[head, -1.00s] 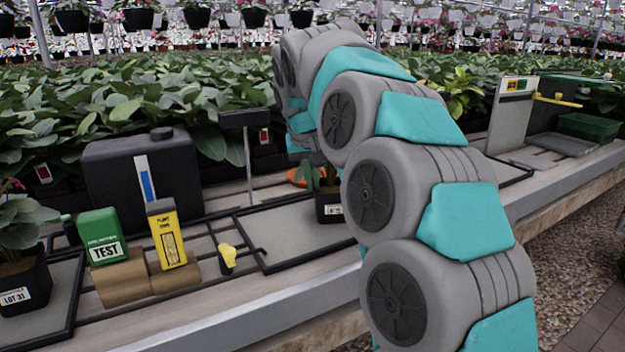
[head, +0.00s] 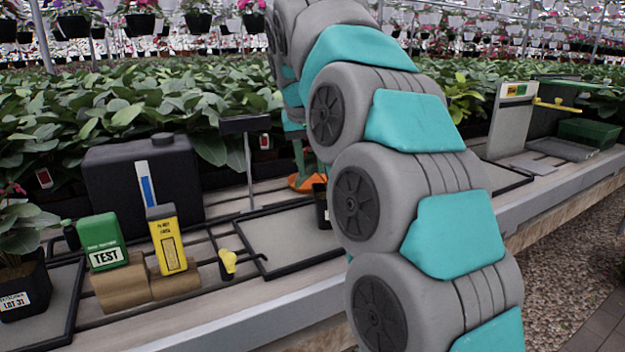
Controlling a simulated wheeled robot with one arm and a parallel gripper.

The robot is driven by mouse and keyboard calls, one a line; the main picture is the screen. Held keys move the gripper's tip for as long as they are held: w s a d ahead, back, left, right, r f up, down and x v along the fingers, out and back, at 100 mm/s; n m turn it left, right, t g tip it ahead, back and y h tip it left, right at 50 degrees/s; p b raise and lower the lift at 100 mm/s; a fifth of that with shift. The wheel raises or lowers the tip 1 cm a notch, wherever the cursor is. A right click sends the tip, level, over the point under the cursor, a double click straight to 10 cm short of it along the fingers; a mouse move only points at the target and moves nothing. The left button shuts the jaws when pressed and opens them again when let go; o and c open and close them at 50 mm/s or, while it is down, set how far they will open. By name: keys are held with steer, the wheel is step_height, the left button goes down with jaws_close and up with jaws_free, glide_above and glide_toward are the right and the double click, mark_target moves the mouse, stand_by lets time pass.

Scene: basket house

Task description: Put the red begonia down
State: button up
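A small black pot (head: 320,205) shows at the back right of a grey black-rimmed tray (head: 285,240), mostly hidden behind my arm. Its plant is hidden, so I cannot tell whether it is the red begonia or whether it rests on the tray. Another potted plant (head: 22,285), labelled LOT 31, stands on a tray at the far left, with a little pink-red bloom at its top. My gripper cannot be made out; my grey and teal arm covers that area, so its hold is hidden.
A black canister (head: 110,185), a green TEST box (head: 102,242) and a yellow box (head: 168,240) on wooden blocks stand left of the tray. A thin post (head: 248,165) rises behind it. An orange base (head: 305,182) is near the pot. The visible tray surface is clear.

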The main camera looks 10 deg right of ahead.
steer(key=v, duration=0.6)
steer(key=s+d+f+g+y, duration=0.1)
steer(key=s+d+f+g, duration=0.1)
steer(key=s+f, duration=1.4)
steer(key=s+d+f+g, duration=0.2)
steer(key=s+f+g, duration=0.2)
steer(key=s+f, duration=1.2)
steer(key=s, duration=0.6)
steer(key=shift+s+f+n+y, duration=0.2)
steer(key=shift+f+n+y, duration=0.1)
steer(key=shift+f+y, duration=0.1)
steer(key=shift+o, duration=0.4)
